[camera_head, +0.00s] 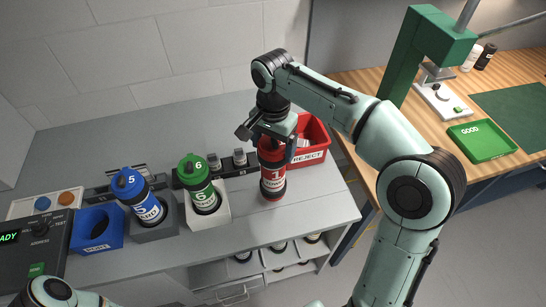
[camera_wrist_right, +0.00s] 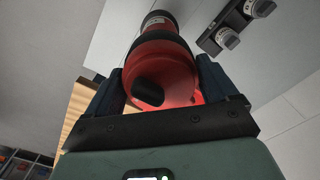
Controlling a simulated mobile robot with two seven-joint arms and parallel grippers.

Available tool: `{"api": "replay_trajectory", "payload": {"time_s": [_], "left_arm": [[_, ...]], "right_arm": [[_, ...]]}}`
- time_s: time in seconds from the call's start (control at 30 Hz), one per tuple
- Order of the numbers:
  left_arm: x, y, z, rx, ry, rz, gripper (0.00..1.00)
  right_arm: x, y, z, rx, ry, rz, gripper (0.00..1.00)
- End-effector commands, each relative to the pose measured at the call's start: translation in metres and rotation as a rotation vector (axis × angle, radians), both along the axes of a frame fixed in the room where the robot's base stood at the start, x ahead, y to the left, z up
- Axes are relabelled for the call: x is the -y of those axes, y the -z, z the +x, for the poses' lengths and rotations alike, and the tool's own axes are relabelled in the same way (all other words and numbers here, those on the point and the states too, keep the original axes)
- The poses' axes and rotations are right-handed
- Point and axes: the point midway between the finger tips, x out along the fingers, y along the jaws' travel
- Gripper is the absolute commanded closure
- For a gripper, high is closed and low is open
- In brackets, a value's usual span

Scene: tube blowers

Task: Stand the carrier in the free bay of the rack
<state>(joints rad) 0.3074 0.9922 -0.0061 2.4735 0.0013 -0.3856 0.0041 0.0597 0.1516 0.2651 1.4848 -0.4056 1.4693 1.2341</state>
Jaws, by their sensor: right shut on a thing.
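The red carrier (camera_head: 273,180), marked 1, is upright in the head view near the right end of the grey bench. My right gripper (camera_head: 273,146) is shut on its top from above. Whether its base touches the bench or hangs just above cannot be told. In the right wrist view the red carrier (camera_wrist_right: 165,62) sits between the two dark fingers of the right gripper (camera_wrist_right: 160,88). A white rack (camera_head: 292,262) below the bench front holds several dark-ended carriers; its free bay cannot be made out. My left gripper is out of view.
A blue carrier (camera_head: 145,210) marked 5 and a green carrier (camera_head: 200,193) marked 6 stand in holders left of the red one. A blue box (camera_head: 97,234) is further left. A red reject bin (camera_head: 312,140) is close behind right. Bare bench lies in front.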

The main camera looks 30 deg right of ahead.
Motion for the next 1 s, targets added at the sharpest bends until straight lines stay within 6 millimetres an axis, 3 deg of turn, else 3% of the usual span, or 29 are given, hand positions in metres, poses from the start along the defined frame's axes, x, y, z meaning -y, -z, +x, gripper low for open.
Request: {"api": "replay_trajectory", "payload": {"time_s": [0.33,0.73,0.77,0.8,1.0], "left_arm": [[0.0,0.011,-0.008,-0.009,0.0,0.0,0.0],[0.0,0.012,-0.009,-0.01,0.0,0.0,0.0],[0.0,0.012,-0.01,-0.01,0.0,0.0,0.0],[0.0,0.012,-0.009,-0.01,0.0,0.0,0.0],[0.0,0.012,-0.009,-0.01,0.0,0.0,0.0]], "right_arm": [[0.0,0.041,-0.001,-0.001,-0.001,0.0,0.73],[0.0,0.045,0.0,0.001,-0.001,0.001,0.73],[0.0,0.046,0.0,0.0,-0.001,0.0,0.1],[0.0,0.046,0.0,0.0,-0.001,0.0,0.0],[0.0,0.045,0.0,0.001,0.0,0.001,0.0]]}}
